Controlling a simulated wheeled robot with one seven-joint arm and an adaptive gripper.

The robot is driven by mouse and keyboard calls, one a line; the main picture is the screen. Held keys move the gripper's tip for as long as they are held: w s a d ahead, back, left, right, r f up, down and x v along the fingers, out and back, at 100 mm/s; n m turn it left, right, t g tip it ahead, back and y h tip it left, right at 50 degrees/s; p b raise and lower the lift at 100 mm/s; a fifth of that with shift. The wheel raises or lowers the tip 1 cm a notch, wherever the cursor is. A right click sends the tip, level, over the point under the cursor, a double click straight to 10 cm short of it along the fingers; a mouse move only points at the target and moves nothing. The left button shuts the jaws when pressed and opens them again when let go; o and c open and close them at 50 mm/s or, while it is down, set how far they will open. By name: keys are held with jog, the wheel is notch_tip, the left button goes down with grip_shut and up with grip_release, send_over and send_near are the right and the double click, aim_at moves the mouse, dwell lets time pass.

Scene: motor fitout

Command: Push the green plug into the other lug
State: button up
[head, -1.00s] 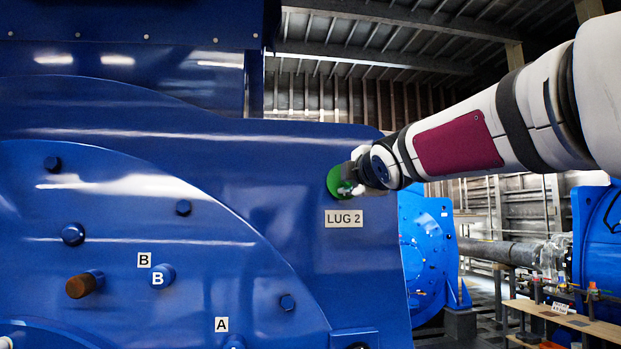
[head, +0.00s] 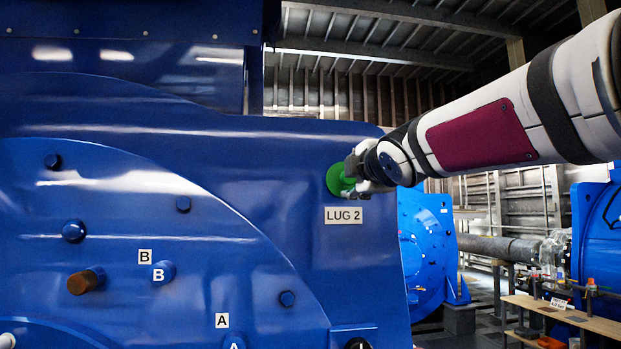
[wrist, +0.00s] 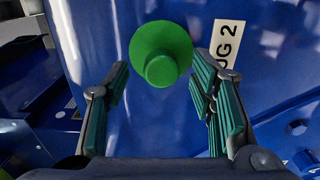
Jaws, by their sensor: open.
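The green plug (head: 337,180) sits against the blue motor housing (head: 290,185), just above the "LUG 2" label (head: 343,215). In the wrist view the green plug (wrist: 161,54) shows as a round disc with a smaller knob facing me. My gripper (head: 356,176) is at the plug in the head view and hides part of it. In the wrist view my gripper (wrist: 170,100) is open, with its green-padded fingers apart on either side of and below the plug, not clamped on it. The lug hole behind the disc is hidden.
A brown-tipped stud (head: 84,282) and bolts labelled B (head: 163,271) and A (head: 234,343) stick out of the housing at lower left. At right, a wooden bench (head: 570,315) holds small items, beside another blue machine (head: 600,225).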

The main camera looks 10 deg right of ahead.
jog(key=s, duration=0.8)
jog(key=shift+s, duration=0.4)
jog(key=shift+f, duration=0.15)
jog(key=s+f+m+g, duration=0.4)
jog(key=s+f+m, duration=0.2)
jog(key=s+f, duration=0.3)
jog(key=s+f+m+g, duration=0.4)
jog(key=s+f+m, duration=0.2)
jog(key=f, duration=1)
jog(key=s+f+m+g, duration=0.5)
jog(key=s+f+m, duration=0.1)
jog(key=s+f, duration=0.5)
notch_tip(320, 180, down, 2)
jog(key=shift+s+f, duration=0.1)
jog(key=shift+s, duration=0.25)
